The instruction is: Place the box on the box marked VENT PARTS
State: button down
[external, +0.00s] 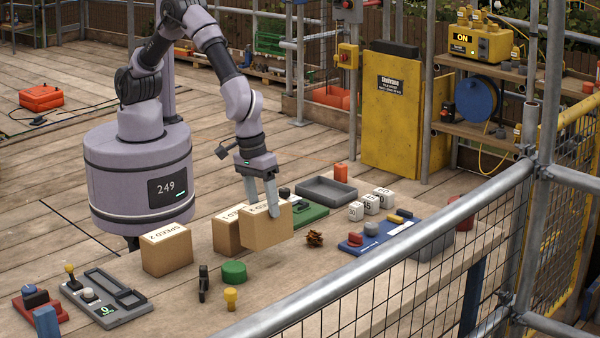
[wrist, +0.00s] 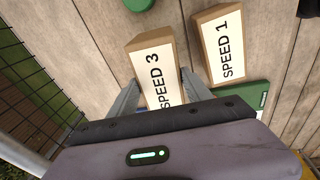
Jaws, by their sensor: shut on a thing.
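My gripper (external: 262,208) is shut on a tan cardboard box (external: 266,230). In the wrist view the held box (wrist: 152,62) sits between the fingers, and its white top label reads SPEED 3. I cannot tell whether it touches the table or hangs just above it. A similar box marked SPEED 1 (external: 225,236) stands close beside it, partly hidden behind it in the external view. It also shows apart from the held box in the wrist view (wrist: 220,45). A box marked SPEED 2 (external: 167,252) stands further left. I see no box with a readable VENT PARTS label.
A green cylinder (external: 233,272), a yellow knob piece (external: 231,298) and a dark upright piece (external: 203,284) stand in front. Right are a brown crumpled thing (external: 314,239), white numbered blocks (external: 372,204) and a blue panel (external: 372,236). A metal rail (external: 400,265) crosses the front.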

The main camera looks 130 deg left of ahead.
notch_tip(320, 180, up, 15)
jog(key=s+g+p, duration=0.1)
jog(key=s+p, duration=0.3)
jog(key=s, duration=2.2)
notch_tip(320, 180, down, 5)
jog(key=w+f+b, duration=0.1)
jog(key=w+f, duration=0.1)
jog(key=w, duration=0.6)
jog(key=w+f+b, duration=0.1)
jog(key=w+f, duration=0.2)
jog(key=w, duration=0.5)
jog(key=shift+d+f+n, duration=0.15)
jog(key=shift+n, duration=0.25)
jog(key=c, duration=0.5)
grip_release()
jog(key=shift+f, duration=0.1)
jog(key=shift+o, duration=0.2)
jog(key=shift+s, duration=0.1)
